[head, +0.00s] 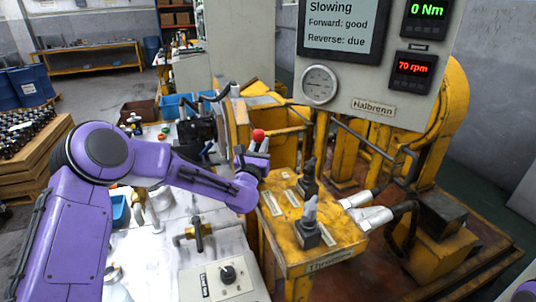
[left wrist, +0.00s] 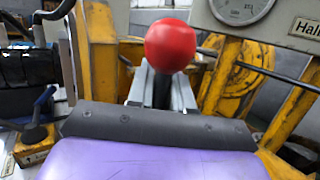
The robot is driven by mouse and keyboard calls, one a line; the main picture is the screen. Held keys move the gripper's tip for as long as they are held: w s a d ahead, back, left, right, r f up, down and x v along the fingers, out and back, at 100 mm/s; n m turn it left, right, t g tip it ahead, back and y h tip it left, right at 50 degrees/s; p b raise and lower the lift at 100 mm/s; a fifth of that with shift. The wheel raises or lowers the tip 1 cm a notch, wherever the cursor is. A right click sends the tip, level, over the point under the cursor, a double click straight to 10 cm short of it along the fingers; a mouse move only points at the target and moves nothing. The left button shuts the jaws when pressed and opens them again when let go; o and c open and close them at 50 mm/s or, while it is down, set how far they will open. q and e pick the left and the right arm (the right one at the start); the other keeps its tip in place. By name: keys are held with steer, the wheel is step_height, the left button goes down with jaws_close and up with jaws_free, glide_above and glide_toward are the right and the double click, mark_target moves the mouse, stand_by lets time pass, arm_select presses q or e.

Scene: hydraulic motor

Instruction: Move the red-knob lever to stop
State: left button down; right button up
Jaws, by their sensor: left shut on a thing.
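The red-knob lever shows its round red knob (head: 258,135) above the near side of the yellow machine in the head view. The knob is large in the left wrist view (left wrist: 170,46). My left gripper (head: 257,155) is at the lever just below the knob. In the left wrist view its grey fingers (left wrist: 162,92) are shut on the dark shaft under the knob. The lever's base and its position markings are hidden behind my arm and gripper. My right gripper is not in view.
The screen (head: 342,25) reads "Slowing", "Forward: good", "Reverse: due". Readouts show 0 Nm (head: 427,10) and 70 rpm (head: 413,69). Other levers (head: 309,222) stand on the yellow block (head: 340,250) to the right. A grey control box (head: 225,280) sits in front.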

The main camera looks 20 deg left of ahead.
arm_select(q)
steer(key=shift+s+a+r, duration=0.1)
steer(key=shift+a, duration=0.05)
steer(key=c, duration=1.1)
jaws_free()
steer(key=shift+s, duration=0.1)
steer(key=s+d+b, duration=0.2)
steer(key=s, duration=1.2)
steer(key=shift+s+d+f, duration=0.2)
steer(key=shift+f, duration=0.25)
